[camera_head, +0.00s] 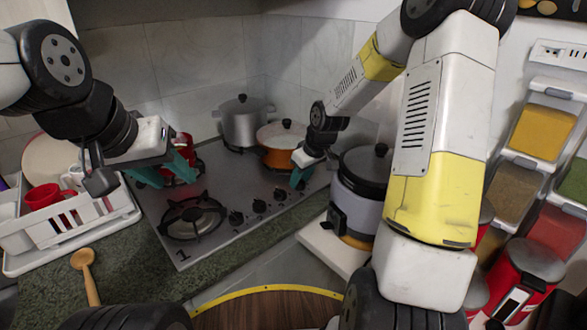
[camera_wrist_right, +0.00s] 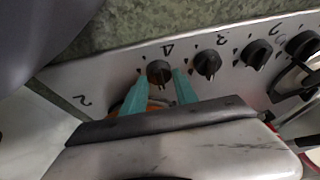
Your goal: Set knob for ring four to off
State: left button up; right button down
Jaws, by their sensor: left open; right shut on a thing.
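The knob for ring four (camera_wrist_right: 159,72) is a dark round knob on the steel front strip of the hob, below a printed "4" in the right wrist view. My right gripper (camera_wrist_right: 156,93) is shut on it, with one teal finger on each side. In the head view, my right gripper (camera_head: 301,177) is at the right end of the knob row and hides this knob. The knob's exact pointing direction is hard to tell. My left gripper (camera_head: 168,170) is open and empty above the left of the hob (camera_head: 225,180), near a red pot (camera_head: 183,141).
Several other black knobs (camera_head: 259,206) line the hob's front edge. A steel pot (camera_head: 243,122) and an orange pan (camera_head: 281,143) stand on the rear and right rings. A rice cooker (camera_head: 357,205) stands right of the hob. A white dish rack (camera_head: 70,225) stands left.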

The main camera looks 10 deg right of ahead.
jog(key=c, duration=1)
grip_release()
jog(key=v, duration=0.7)
jog(key=shift+r, duration=0.35)
jog(key=shift+s+d, duration=0.1)
jog(key=s+r+m, duration=0.2)
jog(key=s+r, duration=0.3)
jog(key=s, duration=0.3)
jog(key=s+r+m+t, duration=0.1)
jog(key=s+r+m, duration=0.1)
jog(key=s+r, duration=0.3)
jog(key=s+r+m+t, duration=0.1)
jog(key=s+r, duration=0.4)
jog(key=s, duration=0.6)
jog(key=shift+m, duration=0.6)
